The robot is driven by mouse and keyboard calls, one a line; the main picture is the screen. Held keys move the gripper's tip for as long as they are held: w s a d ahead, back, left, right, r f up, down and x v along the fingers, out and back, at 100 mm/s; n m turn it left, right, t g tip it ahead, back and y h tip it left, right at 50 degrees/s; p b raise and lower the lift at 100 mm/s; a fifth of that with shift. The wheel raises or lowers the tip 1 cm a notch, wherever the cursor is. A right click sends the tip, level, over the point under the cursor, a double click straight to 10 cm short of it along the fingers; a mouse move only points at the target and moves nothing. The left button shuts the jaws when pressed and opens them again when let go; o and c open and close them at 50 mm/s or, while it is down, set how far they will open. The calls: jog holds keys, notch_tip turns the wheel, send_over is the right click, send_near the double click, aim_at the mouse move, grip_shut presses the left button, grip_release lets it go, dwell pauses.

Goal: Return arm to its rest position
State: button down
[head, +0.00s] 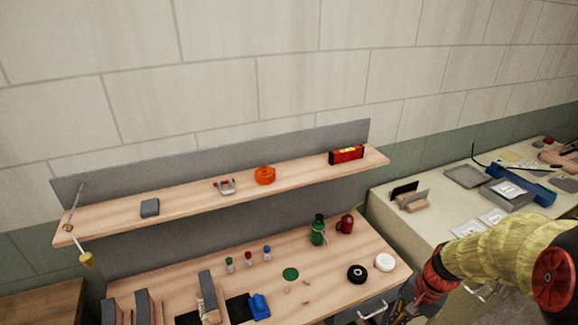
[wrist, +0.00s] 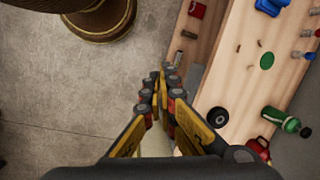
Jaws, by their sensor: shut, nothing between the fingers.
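My gripper (wrist: 163,76) is shut and empty in the wrist view, with its fingertips together. It points down over the floor beside the front edge of the wooden workbench (wrist: 215,75). In the head view my arm comes in from the lower right, and the gripper end (head: 402,308) is dark and partly cut off by the bottom of the picture. It is just right of the bench's front right corner, near a metal drawer handle.
The bench (head: 330,283) holds a green bottle (head: 318,230), a red item (head: 346,223), and black (head: 357,273) and white tape rolls (head: 385,262). A shelf (head: 190,198) is above. A pale counter (head: 440,211) stands right. Floor (wrist: 70,100) left of my gripper is open.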

jog(key=s+a+r+n+t+h+b, duration=0.1)
jog(key=s+a+r+n, duration=0.3)
jog(key=r, duration=0.5)
jog(key=s+a+r+n+t+h+b, duration=0.1)
jog(key=s+a+r+n+t, duration=0.3)
jog(key=s+r, duration=0.4)
notch_tip(320, 180, up, 2)
jog(key=shift+a+r+n+h+b, duration=0.15)
jog(key=shift+a+n+h+b, duration=0.3)
jog(key=shift+n, duration=0.25)
jog(key=shift+s, duration=0.1)
